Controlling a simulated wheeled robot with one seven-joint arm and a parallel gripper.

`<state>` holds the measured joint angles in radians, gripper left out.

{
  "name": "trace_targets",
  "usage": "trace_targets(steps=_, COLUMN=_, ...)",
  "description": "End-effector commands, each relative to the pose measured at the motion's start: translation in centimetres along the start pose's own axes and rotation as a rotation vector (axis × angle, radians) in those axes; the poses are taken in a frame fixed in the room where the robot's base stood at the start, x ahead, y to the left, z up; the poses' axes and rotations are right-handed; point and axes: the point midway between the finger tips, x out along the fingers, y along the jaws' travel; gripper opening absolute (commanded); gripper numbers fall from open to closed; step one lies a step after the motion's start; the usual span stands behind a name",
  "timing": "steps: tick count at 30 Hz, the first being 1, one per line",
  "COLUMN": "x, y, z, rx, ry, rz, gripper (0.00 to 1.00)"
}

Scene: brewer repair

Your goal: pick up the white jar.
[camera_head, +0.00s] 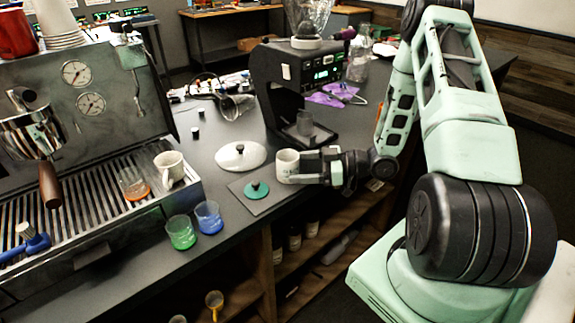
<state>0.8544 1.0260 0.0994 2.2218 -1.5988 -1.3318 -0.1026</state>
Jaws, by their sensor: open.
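The white jar (287,166) stands upright near the right edge of the counter, beside a grey mat. My gripper (307,167) comes in from the right, low over the counter, with its fingers pointing left at the jar. The fingers are open and their tips are at the jar's right side. The tips overlap the jar's edge in this view, so I cannot tell whether they touch it or reach around it.
A green-knobbed disc (256,190) lies on the mat, and a white lid (240,155) lies behind it. A black grinder (285,85) stands behind the jar. Green (181,232) and blue (209,217) glasses stand front left, beside the espresso machine (85,100).

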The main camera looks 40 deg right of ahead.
Motion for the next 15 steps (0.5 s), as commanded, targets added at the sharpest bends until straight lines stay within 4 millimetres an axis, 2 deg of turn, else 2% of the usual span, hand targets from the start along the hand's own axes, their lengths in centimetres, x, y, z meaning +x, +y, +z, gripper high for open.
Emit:
trace_targets(steps=5, x=1.2, y=-0.2, z=-0.2, rx=0.002, ry=0.001, rz=-0.002, gripper=0.78)
trace_targets(steps=12, x=4.6, y=-0.7, z=-0.3, rx=0.001, ry=0.000, rz=-0.001, gripper=0.78)
trace_targets(steps=15, x=5.4, y=-0.7, z=-0.3, rx=0.000, ry=0.000, rz=-0.001, gripper=0.78)
